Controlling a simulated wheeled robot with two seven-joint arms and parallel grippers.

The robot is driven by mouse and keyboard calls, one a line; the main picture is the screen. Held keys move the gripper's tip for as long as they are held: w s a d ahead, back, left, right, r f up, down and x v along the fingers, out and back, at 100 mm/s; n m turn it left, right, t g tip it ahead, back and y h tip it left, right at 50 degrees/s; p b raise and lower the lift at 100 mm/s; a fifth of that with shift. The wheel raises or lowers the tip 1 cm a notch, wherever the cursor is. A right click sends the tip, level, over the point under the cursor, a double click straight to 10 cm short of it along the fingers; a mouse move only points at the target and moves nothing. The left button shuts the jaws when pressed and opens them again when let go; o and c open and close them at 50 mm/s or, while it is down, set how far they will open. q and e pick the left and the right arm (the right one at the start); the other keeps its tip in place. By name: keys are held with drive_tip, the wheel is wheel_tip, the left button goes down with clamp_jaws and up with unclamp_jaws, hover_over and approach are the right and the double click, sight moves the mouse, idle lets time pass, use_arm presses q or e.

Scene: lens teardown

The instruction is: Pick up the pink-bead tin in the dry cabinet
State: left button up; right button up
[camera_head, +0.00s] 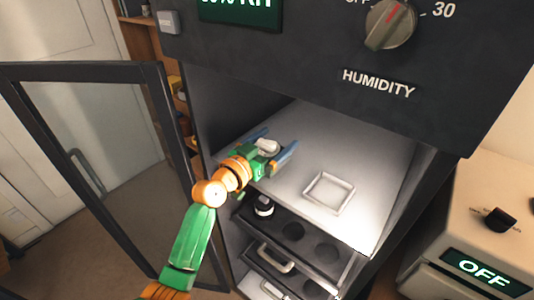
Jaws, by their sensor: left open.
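The open dry cabinet (360,160) has a bright shelf inside. A small whitish rounded object (268,146), perhaps the tin, is between the fingers of my left gripper (276,146). No pink beads can be made out, and the gripper hides part of this object. My left gripper is open, with one blue finger on each side of it, low over the shelf's left part. I cannot tell whether the fingers touch it. My right gripper is not in view.
A white square tray (328,192) lies empty on the shelf to the right. Below, a dark drawer (318,254) with round recesses is pulled out and holds a small dark-and-white item (264,206). The glass door (85,72) stands open at left. A beige appliance (480,220) reads OFF.

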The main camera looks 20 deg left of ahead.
use_arm(q)
drive_tip(key=c, duration=1.1)
drive_tip(key=shift+r, duration=0.15)
